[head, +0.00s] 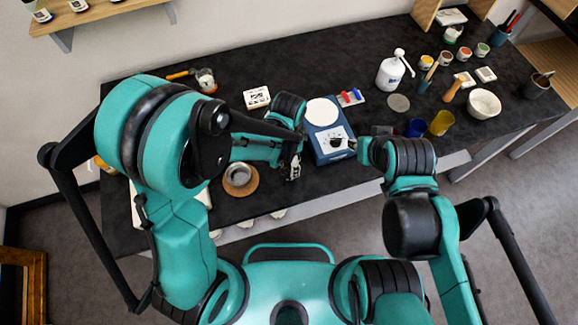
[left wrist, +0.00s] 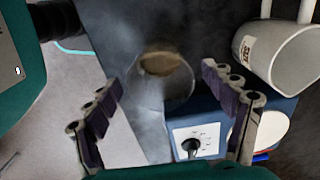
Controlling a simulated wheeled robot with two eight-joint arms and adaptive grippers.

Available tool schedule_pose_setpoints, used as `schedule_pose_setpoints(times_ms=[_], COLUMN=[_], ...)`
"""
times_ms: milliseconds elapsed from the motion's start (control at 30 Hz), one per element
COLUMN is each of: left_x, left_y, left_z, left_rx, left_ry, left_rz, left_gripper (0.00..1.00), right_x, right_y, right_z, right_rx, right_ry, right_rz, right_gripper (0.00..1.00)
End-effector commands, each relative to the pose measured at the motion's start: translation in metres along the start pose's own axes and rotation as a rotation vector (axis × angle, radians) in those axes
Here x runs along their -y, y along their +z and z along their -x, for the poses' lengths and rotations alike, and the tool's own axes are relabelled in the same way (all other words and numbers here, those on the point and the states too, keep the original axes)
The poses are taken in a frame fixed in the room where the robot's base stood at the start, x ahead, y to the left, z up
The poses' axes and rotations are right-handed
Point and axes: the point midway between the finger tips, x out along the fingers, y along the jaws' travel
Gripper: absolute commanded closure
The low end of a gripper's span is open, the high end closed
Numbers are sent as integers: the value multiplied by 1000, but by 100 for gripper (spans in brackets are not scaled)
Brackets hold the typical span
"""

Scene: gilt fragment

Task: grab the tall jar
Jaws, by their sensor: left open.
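A see-through jar (left wrist: 172,92) with a brownish top stands on the dark bench in the left wrist view. It appears to be the tall jar. My left gripper (left wrist: 161,80) is open, with one finger to each side of the jar in that view; I see no contact. In the head view my left gripper (head: 292,170) is over the bench near its front edge, left of the blue device, and I cannot make out the jar there. My right gripper (head: 350,144) is by the device's front right; its fingers are too small to judge.
The blue device (head: 325,154) with a dial and white round plate is close to the jar. A white labelled vessel (left wrist: 283,55) is at the upper right of the wrist view. A grey bowl (head: 239,175) is left of my gripper. A white bottle (head: 388,74) and cups stand right.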

Motion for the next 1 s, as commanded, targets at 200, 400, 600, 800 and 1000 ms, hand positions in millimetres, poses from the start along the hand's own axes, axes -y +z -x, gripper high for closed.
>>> schedule_pose_setpoints(times_ms=[200, 400, 600, 800, 1000], left_x=[0, 0, 0, 0, 0], left_y=[0, 0, 0, 0, 0], left_z=[-4, -4, -4, -4, -1], left_rx=[0, 0, 0, 0, 0], left_ry=[0, 0, 0, 0, 0], left_rz=[1, 1, 1, 1, 1], left_gripper=[17, 51, 88, 89, 89], right_x=[0, 0, 0, 0, 0], right_y=[0, 0, 0, 0, 0], right_z=[-1, 0, -1, -1, 0], right_rx=[0, 0, 0, 0, 0], right_ry=[0, 0, 0, 0, 0], right_rz=[0, 0, 0, 0, 0], right_gripper=[70, 70, 70, 70, 70])
